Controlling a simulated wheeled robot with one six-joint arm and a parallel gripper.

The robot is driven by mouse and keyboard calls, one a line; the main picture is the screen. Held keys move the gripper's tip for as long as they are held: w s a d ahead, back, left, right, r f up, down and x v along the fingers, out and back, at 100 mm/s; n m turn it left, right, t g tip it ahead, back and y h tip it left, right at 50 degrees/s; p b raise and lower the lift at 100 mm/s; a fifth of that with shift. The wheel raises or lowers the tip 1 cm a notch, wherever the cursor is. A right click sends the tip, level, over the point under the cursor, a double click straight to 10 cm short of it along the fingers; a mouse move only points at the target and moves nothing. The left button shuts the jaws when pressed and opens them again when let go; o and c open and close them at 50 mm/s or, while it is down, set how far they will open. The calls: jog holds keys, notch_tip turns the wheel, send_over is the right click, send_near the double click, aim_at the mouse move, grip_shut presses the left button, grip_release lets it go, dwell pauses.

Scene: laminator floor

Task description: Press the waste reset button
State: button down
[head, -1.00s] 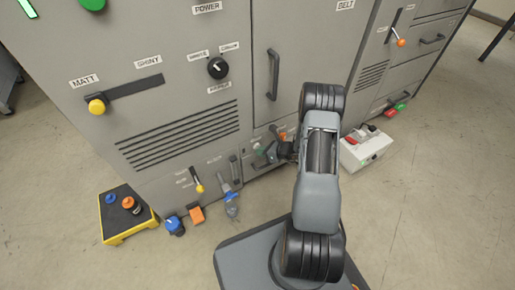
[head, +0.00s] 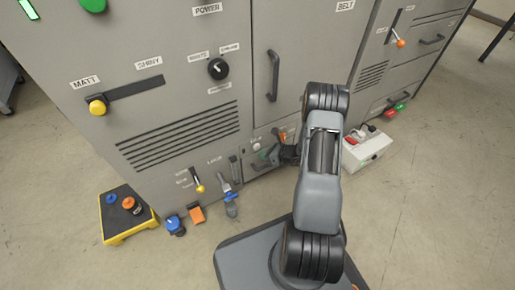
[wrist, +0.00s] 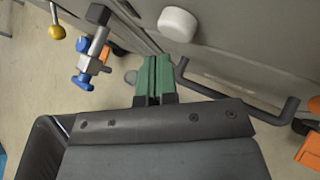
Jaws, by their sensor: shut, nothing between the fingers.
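A white round button (wrist: 178,24) sticks out of the grey machine front at the top of the wrist view. It shows small in the head view (head: 257,146), low on the machine. No label on it can be read, so I cannot confirm it is the waste reset button. My gripper (wrist: 154,72) is shut and empty, its green fingertips together. The tips are below and slightly left of the button in the wrist view, apart from it. In the head view my gripper (head: 266,154) is low at the machine front, partly hidden by my arm.
A dark bar handle (wrist: 235,92) lies just right of my fingertips. A blue-handled valve (wrist: 88,62) and a yellow-knobbed lever (wrist: 56,32) are to the left. A yellow-edged step (head: 126,213) and a white box (head: 366,150) stand on the floor.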

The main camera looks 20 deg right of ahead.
jog(key=shift+s+d+p, duration=0.15)
jog(key=shift+s+p, duration=0.05)
jog(key=shift+s, duration=1.05)
jog(key=shift+s+d+p, duration=0.1)
jog(key=shift+s+p, duration=0.05)
jog(key=shift+s, duration=1.1)
jog(key=s+a+r+n+g+p, duration=0.1)
jog(key=a+r+n+g+p, duration=0.15)
jog(key=r+n+p, duration=0.65)
jog(key=s+a+r+n+g+p, duration=0.2)
jog(key=a+r+p, duration=0.2)
jog(key=r, duration=1.2)
jog(key=s+a+r+n+g+p, duration=0.1)
jog(key=a+r+n+g+p, duration=0.35)
jog(key=r, duration=0.75)
jog(key=s+r+n+t+h+p, duration=0.1)
jog(key=s+r+n+h+p, duration=0.2)
jog(key=r+p, duration=0.3)
jog(key=s+r+n+t+h+p, duration=0.1)
jog(key=r+n+p, duration=0.5)
jog(key=r, duration=0.8)
jog(key=s+r+n+t+h+p, duration=0.1)
jog(key=s+r+n+h+p, duration=0.3)
jog(key=r+p, duration=0.4)
notch_tip(320, 180, up, 3)
jog(key=shift+s+d+r+n+t+h, duration=0.1)
jog(key=shift+s+d+n+t+h, duration=0.2)
jog(key=shift+s+n, duration=0.6)
jog(key=shift+s, duration=0.1)
